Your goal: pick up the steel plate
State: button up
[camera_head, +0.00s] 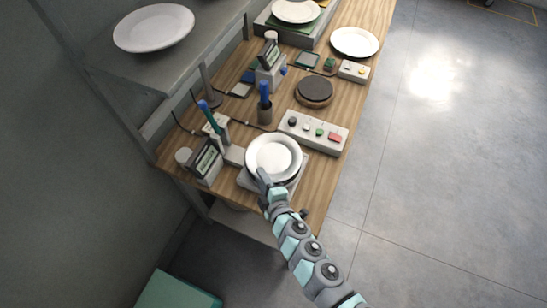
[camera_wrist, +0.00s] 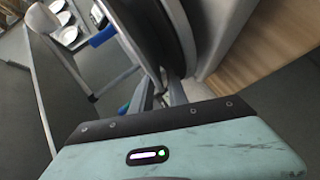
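A round pale plate with a raised rim (camera_head: 273,157) lies over a grey scale-like stand at the near end of the bench. I cannot tell from its colour whether it is steel. My gripper (camera_head: 264,182) is at the plate's near edge, with its fingers over the rim. In the wrist view, a curved plate edge (camera_wrist: 186,35) and a dark round surface come down to the fingers (camera_wrist: 162,88). The fingers are close together there. Whether they press on the rim is hidden.
A box with coloured buttons (camera_head: 313,131) stands just right of the plate. A dark round plate (camera_head: 314,91) and white plates (camera_head: 355,42) are farther back. A shelf plate (camera_head: 153,27) is upper left.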

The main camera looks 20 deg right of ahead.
grip_shut()
dwell(1.3)
